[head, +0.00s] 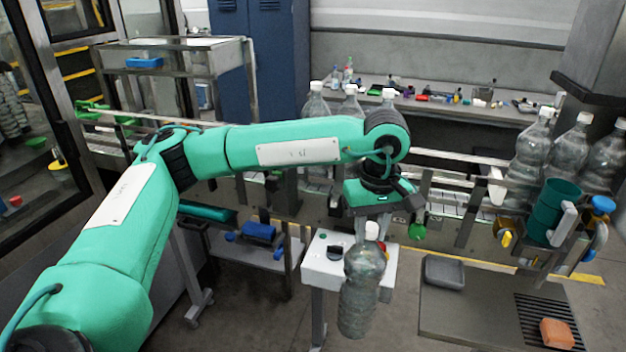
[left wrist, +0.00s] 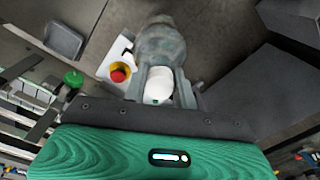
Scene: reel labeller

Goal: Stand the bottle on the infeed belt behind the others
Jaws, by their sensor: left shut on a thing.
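A clear plastic bottle (head: 361,290) with a white cap hangs nearly upright, slightly tilted, from my left gripper (head: 373,222). The gripper is shut on it at the neck, just below or around the cap. In the left wrist view the bottle (left wrist: 160,45) and its white cap (left wrist: 158,86) show between the fingers. The bottle hangs in front of the white control box. The infeed belt (head: 450,205) runs behind the arm, with several white-capped bottles (head: 316,105) on it left of centre, partly hidden by the arm. My right gripper is not in view.
A white control box (head: 322,262) with a red button (left wrist: 119,73) stands right beside the held bottle. More bottles (head: 530,150) stand at the right near a dark green cylinder (head: 552,210). A grey tray (head: 444,271) and an orange block (head: 556,333) lie lower right.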

